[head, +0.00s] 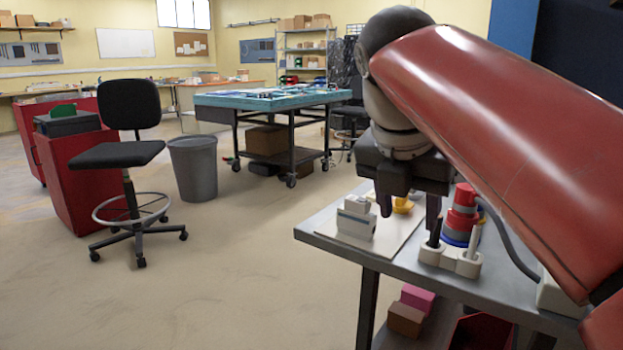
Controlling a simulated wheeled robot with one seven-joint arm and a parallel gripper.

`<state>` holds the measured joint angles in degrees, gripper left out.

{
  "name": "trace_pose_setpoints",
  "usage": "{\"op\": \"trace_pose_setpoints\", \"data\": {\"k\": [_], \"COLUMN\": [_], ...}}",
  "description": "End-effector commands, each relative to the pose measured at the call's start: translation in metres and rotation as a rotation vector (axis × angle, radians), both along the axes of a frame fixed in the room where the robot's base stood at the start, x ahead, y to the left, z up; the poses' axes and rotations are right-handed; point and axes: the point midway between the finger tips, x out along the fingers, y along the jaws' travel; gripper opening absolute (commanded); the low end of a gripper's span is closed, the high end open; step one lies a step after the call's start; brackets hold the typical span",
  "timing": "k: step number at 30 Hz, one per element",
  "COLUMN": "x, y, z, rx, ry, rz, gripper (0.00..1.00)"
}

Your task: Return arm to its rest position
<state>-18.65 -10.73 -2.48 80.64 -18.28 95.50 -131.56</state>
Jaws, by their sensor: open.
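My gripper (409,205) is at the end of my red arm, pointing down over the grey table (325,240) at the right. Its two dark fingers are apart, and I see nothing held between them. A white block-like box (355,222) stands on a pale board (385,245), close to the left finger. My arm hides much of the table's right side.
A stack of red and blue rings (462,212) and a white holder (450,259) with upright sticks stand right of the gripper. A black chair (125,155), a grey bin (194,168) and a teal-topped workbench (265,98) stand beyond.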

Motion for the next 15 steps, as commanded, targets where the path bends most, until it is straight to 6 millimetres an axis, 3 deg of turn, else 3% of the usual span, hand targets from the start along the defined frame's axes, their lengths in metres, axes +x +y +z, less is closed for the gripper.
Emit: {"op": "trace_pose_setpoints", "data": {"k": [15], "x": [-0.018], "y": [-0.011], "z": [-0.039], "rx": [0.198], "ry": [-0.115], "rz": [-0.406], "gripper": [0.48]}}
